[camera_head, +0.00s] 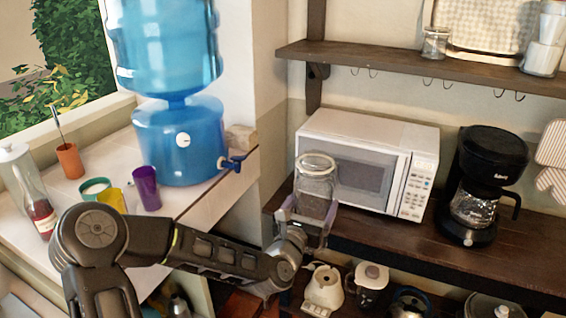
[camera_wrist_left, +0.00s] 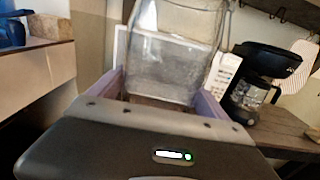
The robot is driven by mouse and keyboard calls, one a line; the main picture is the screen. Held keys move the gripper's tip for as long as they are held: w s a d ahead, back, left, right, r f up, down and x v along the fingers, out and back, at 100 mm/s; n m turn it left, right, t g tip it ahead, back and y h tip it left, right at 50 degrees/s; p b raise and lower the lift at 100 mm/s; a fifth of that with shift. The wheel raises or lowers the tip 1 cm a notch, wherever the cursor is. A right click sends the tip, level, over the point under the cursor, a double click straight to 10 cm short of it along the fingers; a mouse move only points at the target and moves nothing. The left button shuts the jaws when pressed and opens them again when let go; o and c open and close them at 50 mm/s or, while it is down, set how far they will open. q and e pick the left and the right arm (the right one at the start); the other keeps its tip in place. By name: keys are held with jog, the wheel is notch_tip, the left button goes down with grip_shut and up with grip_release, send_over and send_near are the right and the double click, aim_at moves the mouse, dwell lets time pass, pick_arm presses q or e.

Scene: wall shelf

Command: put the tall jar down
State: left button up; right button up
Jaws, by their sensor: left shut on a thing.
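The tall jar (camera_head: 316,180) is clear glass and upright, in front of the microwave's left part in the head view. It also fills the upper middle of the left wrist view (camera_wrist_left: 172,62). My left gripper (camera_head: 308,215) is shut on the jar, with one finger on each side of its lower part. In the left wrist view the fingers (camera_wrist_left: 160,92) flank the jar. The jar is at the left front end of the wooden shelf (camera_head: 400,242); I cannot tell whether its base touches the wood. My right gripper is not in view.
A white microwave (camera_head: 365,160) stands close behind the jar. A black coffee maker (camera_head: 484,185) stands to the right, with some bare shelf before it. A blue water dispenser (camera_head: 180,140) stands on the left counter. An upper shelf (camera_head: 400,65) holds a small jar (camera_head: 435,43).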

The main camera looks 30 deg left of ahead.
pick_arm(q)
jog(key=h, duration=0.2)
send_over(325, 239)
jog(key=s, duration=0.2)
notch_tip(325, 239, down, 4)
jog(key=f, duration=0.2)
jog(key=shift+s+d+f+m+y, duration=0.3)
jog(key=shift+d+m, duration=0.05)
jog(key=shift+m, duration=0.05)
jog(key=shift+a+f, duration=0.3)
jog(key=shift+a, duration=0.05)
jog(key=shift+d, duration=0.1)
